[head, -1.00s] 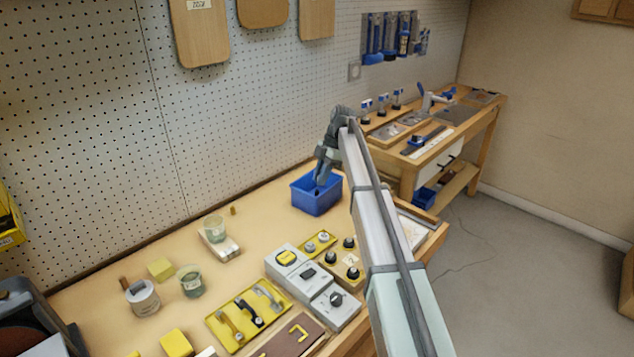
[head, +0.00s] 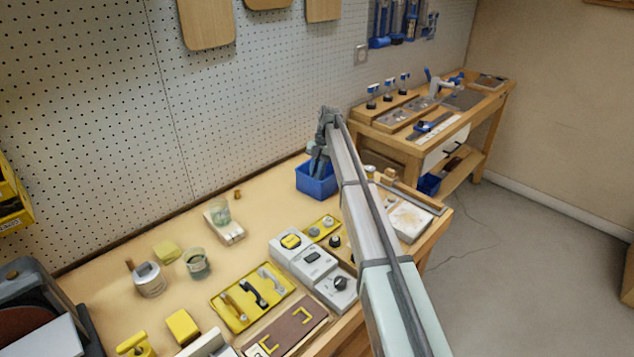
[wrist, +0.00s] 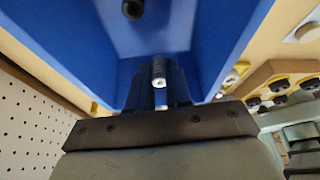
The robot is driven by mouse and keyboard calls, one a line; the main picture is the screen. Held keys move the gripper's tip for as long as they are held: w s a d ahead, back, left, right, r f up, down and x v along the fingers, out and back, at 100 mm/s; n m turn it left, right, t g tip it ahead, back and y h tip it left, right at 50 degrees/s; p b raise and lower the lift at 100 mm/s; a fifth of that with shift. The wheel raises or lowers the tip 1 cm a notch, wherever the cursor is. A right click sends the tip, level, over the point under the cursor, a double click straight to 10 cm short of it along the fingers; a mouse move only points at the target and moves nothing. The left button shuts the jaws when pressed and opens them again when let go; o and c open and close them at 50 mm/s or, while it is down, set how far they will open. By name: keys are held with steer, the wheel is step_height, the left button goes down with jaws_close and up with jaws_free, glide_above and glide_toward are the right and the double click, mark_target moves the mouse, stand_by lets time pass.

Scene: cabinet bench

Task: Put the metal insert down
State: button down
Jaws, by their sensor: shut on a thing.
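A blue open bin (head: 317,184) stands at the back of the bench in the head view, and its blue walls (wrist: 66,40) fill most of the wrist view. My gripper (head: 316,172) reaches down into the bin, and its fingertips are hidden by the bin wall in the head view. In the wrist view my gripper (wrist: 159,90) is shut on a small grey metal insert (wrist: 158,72), held upright between the fingers. Whether the insert touches the bin floor cannot be told.
A dark round piece (wrist: 132,8) lies in the bin. Grey switch boxes (head: 313,262) and a yellow handle plate (head: 250,297) lie nearer on the bench. A pegboard (head: 240,110) rises behind.

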steer(key=shift+f, duration=1.95)
steer(key=shift+f, duration=0.1)
steer(key=c, duration=1.1)
jaws_free()
steer(key=shift+o, duration=0.2)
steer(key=v, duration=1.2)
